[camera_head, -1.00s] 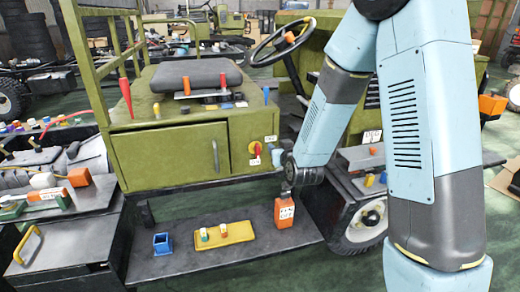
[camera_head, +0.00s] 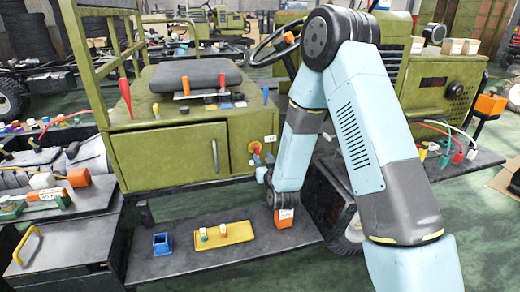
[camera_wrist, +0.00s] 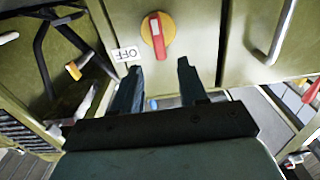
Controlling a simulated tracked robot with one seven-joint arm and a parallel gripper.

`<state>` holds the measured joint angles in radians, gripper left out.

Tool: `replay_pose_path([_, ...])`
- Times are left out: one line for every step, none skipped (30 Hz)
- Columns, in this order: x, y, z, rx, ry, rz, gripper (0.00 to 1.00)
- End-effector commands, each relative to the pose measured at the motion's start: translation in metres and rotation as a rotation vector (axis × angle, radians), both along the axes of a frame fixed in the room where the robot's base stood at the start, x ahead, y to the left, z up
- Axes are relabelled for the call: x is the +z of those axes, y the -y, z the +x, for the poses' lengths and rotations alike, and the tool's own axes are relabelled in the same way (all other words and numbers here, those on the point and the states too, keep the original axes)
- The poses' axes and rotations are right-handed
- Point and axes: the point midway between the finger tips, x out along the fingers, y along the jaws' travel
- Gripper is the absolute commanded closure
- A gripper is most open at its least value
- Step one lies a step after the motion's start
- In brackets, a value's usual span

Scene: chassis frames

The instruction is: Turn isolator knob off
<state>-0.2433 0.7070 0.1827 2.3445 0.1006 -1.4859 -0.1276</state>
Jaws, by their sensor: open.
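The isolator knob is a yellow disc with a red handle (camera_wrist: 156,36) on the olive cabinet front, in the wrist view just beyond the fingertips. A white label reading OFF (camera_wrist: 125,54) is beside it on the left. My gripper (camera_wrist: 160,75) is open, with its two dark fingers apart and nothing between them. The fingertips point toward the knob, apart from it in the picture; the exact gap in depth I cannot tell.
A cabinet door handle (camera_wrist: 281,32) is right of the knob. Below the cabinet a dark shelf (camera_head: 215,265) carries a blue open box (camera_head: 162,244), a yellow tray (camera_head: 239,233) and an orange box (camera_head: 284,220). A seat (camera_head: 196,76) is on the cabinet top.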

Motion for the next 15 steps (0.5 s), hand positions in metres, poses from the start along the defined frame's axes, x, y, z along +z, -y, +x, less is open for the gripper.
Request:
replay_pose_path([0.0, -0.002, 0.01, -0.001, 0.002, 0.001, 0.57])
replay_pose_path([0.0, -0.004, 0.014, 0.0, 0.001, 0.0, 0.57])
replay_pose_path([0.0, -0.006, 0.021, -0.001, 0.002, 0.001, 0.57])
replay_pose_path([0.0, -0.007, 0.026, -0.001, 0.001, 0.0, 0.57])
replay_pose_path([0.0, -0.009, 0.031, 0.0, 0.001, 0.0, 0.57])
replay_pose_path([0.0, -0.011, 0.038, -0.001, 0.001, 0.0, 0.57])
replay_pose_path([0.0, -0.012, 0.043, -0.001, 0.001, 0.0, 0.57])
replay_pose_path([0.0, -0.014, 0.048, -0.001, 0.001, 0.0, 0.57])
replay_pose_path([0.0, -0.015, 0.053, -0.001, 0.001, 0.0, 0.57])
replay_pose_path([0.0, -0.016, 0.058, -0.001, 0.001, 0.0, 0.57])
replay_pose_path([0.0, -0.017, 0.061, -0.001, 0.0, 0.0, 0.57])
replay_pose_path([0.0, -0.019, 0.066, -0.001, 0.0, 0.0, 0.57])
replay_pose_path([0.0, -0.02, 0.069, -0.001, 0.001, 0.0, 0.57])
replay_pose_path([0.0, -0.021, 0.072, -0.001, 0.0, 0.0, 0.57])
replay_pose_path([-0.001, -0.021, 0.075, -0.001, -0.001, 0.0, 0.57])
